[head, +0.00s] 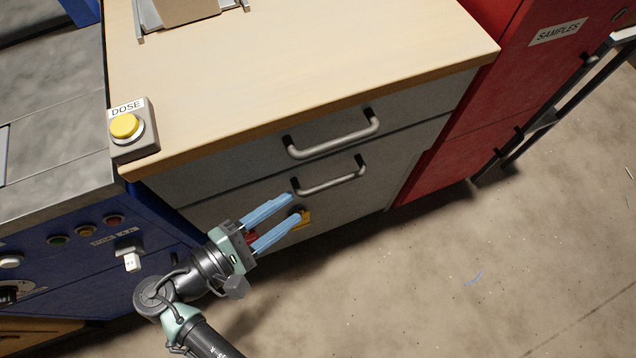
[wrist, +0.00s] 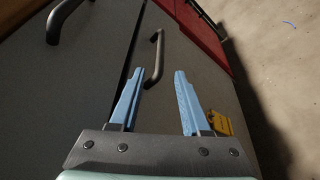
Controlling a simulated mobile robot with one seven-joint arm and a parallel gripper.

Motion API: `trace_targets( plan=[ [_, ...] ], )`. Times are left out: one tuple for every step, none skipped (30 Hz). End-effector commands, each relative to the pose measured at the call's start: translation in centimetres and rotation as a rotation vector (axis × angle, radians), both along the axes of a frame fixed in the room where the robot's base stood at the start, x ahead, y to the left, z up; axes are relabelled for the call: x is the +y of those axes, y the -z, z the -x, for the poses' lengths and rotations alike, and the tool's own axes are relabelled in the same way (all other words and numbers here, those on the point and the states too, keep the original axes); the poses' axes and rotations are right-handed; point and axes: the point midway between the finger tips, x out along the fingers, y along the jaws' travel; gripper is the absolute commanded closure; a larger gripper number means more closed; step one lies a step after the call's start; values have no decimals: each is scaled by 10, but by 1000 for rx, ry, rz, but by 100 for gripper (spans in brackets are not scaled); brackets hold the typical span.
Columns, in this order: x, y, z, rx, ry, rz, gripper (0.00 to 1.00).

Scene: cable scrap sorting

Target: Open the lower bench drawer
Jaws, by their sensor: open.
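The lower bench drawer (head: 350,206) is a grey front under the wooden benchtop, and it looks shut. Its grey bar handle (head: 331,184) runs across its upper part. In the wrist view the lower handle (wrist: 156,60) lies ahead of and between my fingertips, apart from them. My gripper (head: 298,206) has two blue fingers, open and empty, just left of and below the handle in the head view. The gripper also shows in the wrist view (wrist: 160,73). A yellow thing (head: 303,219) on the drawer front is partly hidden behind a finger.
The upper drawer's handle (head: 333,138) is just above. A yellow DOSE button (head: 125,126) sits at the benchtop's left corner. A blue machine (head: 75,265) stands left, a red SAMPLES cabinet (head: 490,100) right. The floor (head: 480,265) in front is mostly clear.

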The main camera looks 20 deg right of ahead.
Motion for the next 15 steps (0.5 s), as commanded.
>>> trace_targets(
  plan=[
    [-12,6,-3,-1,6,1,53],
    [-18,7,-6,-1,5,0,53],
    [-25,9,-9,-1,4,-1,53],
    [-31,10,-11,-1,5,-1,53],
    [-37,11,-13,-1,4,-1,53],
    [-44,13,-16,-1,4,-1,53],
    [-48,14,-18,-1,4,-2,53],
    [-53,15,-20,-1,3,-1,53],
    [-58,16,-22,-1,2,-2,53],
    [-62,17,-24,-1,3,-2,53],
    [-65,17,-25,-2,2,-3,53],
    [-69,18,-27,-2,3,-3,53],
    [-71,18,-27,-1,2,-3,53],
    [-73,19,-29,-2,1,-3,53],
    [-75,19,-29,-2,0,-4,53]
  ],
)
